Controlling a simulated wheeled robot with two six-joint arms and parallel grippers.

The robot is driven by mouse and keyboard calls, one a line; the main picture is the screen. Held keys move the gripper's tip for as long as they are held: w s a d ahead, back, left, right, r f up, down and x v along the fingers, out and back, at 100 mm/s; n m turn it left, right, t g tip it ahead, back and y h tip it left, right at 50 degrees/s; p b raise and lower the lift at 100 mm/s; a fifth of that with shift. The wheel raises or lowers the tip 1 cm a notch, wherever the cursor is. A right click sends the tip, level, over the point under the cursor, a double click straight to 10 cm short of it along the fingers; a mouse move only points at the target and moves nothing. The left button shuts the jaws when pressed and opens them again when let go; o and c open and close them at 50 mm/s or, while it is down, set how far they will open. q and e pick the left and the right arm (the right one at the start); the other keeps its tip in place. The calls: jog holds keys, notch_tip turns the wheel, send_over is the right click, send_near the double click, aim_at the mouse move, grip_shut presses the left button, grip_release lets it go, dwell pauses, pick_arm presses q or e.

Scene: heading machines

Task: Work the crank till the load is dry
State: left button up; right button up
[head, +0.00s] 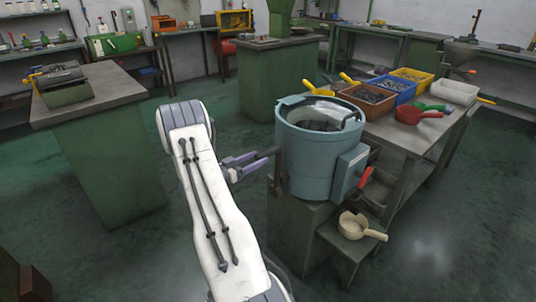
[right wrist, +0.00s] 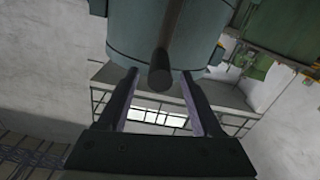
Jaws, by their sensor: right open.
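A blue-grey drum (head: 292,165) with dark contents stands on a green pedestal; it also shows at the top of the right wrist view (right wrist: 205,30). Its crank handle (head: 266,157) is a dark bar sticking out from the drum's left side. In the right wrist view the handle's round end (right wrist: 160,74) points at the camera, between the two fingers. My right gripper (head: 252,162) is open at the handle, with one finger on each side (right wrist: 159,78). No grip on the handle shows. My left gripper is not in view.
A bench right of the drum holds blue (head: 391,87) and orange (head: 366,94) bins, a red scoop (head: 415,114) and a white tray (head: 455,91). A cream scoop (head: 360,226) sits below the drum.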

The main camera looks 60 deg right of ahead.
aim_at(268, 153)
jog(key=x, duration=0.5)
jog(key=shift+s+d, duration=0.15)
jog(key=shift+d, duration=0.15)
grip_shut()
dwell(1.1)
